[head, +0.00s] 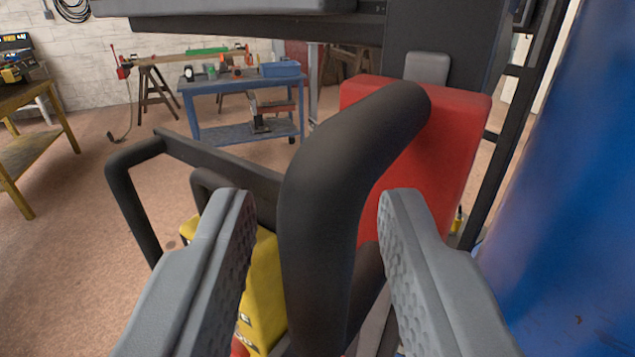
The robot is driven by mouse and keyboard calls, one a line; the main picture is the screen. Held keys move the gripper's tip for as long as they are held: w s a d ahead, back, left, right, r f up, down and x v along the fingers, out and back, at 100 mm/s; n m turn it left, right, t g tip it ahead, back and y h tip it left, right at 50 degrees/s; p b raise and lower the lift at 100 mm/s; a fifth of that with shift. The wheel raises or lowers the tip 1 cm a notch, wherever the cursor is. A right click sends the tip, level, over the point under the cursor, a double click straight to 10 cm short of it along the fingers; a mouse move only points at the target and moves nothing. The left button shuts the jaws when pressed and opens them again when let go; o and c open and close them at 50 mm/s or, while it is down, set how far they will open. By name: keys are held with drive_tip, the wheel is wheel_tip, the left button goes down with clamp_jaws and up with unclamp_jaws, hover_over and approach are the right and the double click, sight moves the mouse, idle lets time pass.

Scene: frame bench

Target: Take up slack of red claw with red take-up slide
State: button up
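A red block (432,150), which looks like the red take-up slide, stands upright right of centre. A thick black curved handle (325,190) rises in front of it, and its top end meets the block's upper part. My gripper (314,195) is open, with one grey finger on each side of the handle. A gap shows between the left finger and the handle; the right finger is close to it, and I cannot tell whether it touches. The handle's lower end is hidden between the fingers. I cannot make out the red claw for certain.
A yellow block (262,290) with dark lettering sits behind the left finger. A black tubular handle (127,205) stands left of it. A large blue surface (570,200) fills the right side. Dark beams cross above. A blue workbench (240,84) stands far back; open floor lies left.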

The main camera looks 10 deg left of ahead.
drive_tip(key=shift+w, duration=0.25)
clamp_jaws()
